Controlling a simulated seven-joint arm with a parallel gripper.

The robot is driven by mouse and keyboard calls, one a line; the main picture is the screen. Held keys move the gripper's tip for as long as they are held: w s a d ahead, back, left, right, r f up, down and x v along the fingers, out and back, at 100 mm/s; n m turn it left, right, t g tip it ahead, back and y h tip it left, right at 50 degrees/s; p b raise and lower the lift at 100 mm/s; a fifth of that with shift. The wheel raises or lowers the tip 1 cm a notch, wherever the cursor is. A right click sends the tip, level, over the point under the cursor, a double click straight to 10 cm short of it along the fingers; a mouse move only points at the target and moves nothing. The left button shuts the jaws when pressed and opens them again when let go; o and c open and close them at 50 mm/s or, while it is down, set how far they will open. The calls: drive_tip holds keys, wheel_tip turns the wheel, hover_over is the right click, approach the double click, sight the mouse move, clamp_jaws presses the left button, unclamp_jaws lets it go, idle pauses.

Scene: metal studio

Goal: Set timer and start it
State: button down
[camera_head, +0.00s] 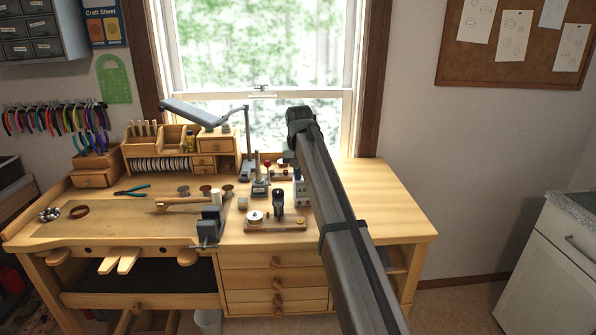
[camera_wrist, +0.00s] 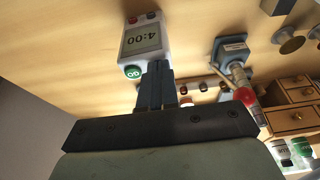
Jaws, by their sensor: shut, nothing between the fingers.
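The timer (camera_wrist: 145,45) is a pale box in the wrist view, seen upside down. Its display reads 4:00. My gripper (camera_wrist: 157,66) is shut and empty. Its fingertips appear right beside the green button and overlap the timer's edge in the picture; I cannot tell whether they touch. In the head view, the timer (camera_head: 301,191) stands on the bench beside my arm, and the fingertips cannot be made out.
A device with a red-balled lever (camera_head: 262,182) stands left of the timer; its red ball (camera_wrist: 245,95) is near my fingers. A board with a dial (camera_head: 275,222) lies in front. Wooden drawers (camera_head: 205,162) and a lamp (camera_head: 246,140) stand behind. The bench's right side is clear.

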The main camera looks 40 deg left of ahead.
drive_tip(key=shift+s+d+f, duration=0.1)
drive_tip(key=shift+d+f, duration=0.05)
drive_tip(key=shift+f, duration=0.45)
wheel_tip(320, 180, up, 5)
drive_tip(key=shift+r, duration=0.1)
drive_tip(key=v, duration=1)
drive_tip(key=shift+a, duration=0.25)
drive_tip(key=shift+w+d+r, duration=0.15)
drive_tip(key=shift+w+d, duration=0.35)
drive_tip(key=shift+w, duration=0.25)
drive_tip(key=shift+w+d+r, duration=0.15)
drive_tip(key=shift+w+d, duration=0.4)
drive_tip(key=shift+w, duration=0.15)
drive_tip(key=x, duration=1.2)
drive_tip(key=shift+s+d+f, duration=0.15)
drive_tip(key=shift+s+d, duration=0.15)
drive_tip(key=shift+d, duration=0.05)
drive_tip(key=shift+f, duration=0.95)
